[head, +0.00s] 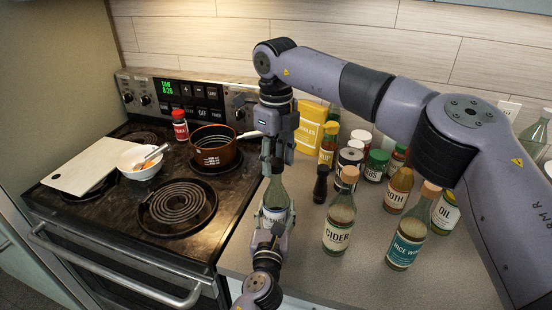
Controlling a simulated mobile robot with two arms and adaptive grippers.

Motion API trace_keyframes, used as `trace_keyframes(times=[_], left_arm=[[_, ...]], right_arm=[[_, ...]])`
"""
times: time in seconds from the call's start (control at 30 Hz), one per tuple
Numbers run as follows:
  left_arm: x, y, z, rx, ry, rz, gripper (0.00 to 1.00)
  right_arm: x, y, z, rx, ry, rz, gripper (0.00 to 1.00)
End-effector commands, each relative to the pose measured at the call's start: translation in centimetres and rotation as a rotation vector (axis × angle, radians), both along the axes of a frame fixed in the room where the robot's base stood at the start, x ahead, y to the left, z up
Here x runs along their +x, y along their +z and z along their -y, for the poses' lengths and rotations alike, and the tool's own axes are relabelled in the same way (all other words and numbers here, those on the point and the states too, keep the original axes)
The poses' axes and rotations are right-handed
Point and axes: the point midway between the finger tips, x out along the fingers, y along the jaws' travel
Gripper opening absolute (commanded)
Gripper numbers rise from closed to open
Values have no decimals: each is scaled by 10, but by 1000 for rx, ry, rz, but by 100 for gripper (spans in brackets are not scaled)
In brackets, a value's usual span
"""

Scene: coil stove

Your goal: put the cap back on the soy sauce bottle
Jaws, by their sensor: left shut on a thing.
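A glass bottle (278,193) with a pale, partly hidden label stands upright at the counter's edge beside the stove. I take it for the soy sauce bottle, though I cannot read its full label. My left gripper (272,226) is shut on its lower body from the front. My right gripper (277,153) points down directly above the bottle's neck. A small dark piece (277,166), which looks like the cap, shows between its fingertips and the neck. I cannot tell whether the fingers grip it, or whether it touches the bottle's mouth.
Close to the right stand a small dark bottle (321,186), a cider bottle (340,217), a rice wine bottle (408,242) and several jars. On the stove are a brown pot (214,157), a white bowl (139,165), a cutting board (84,167) and a red jar (180,128).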

Motion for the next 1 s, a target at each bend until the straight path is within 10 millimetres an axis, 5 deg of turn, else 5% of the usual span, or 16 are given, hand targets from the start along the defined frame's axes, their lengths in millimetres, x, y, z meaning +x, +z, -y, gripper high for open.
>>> trace_keyframes(times=[0.47, 1.0], left_arm=[[0, 0, 0, 0, 1, -1, 0], [0, 0, 0, 0, 1, -1, 0]], right_arm=[[0, 5, -1, 0, 2, 0, 51], [0, 104, -1, 0, 1, 1, 51]])
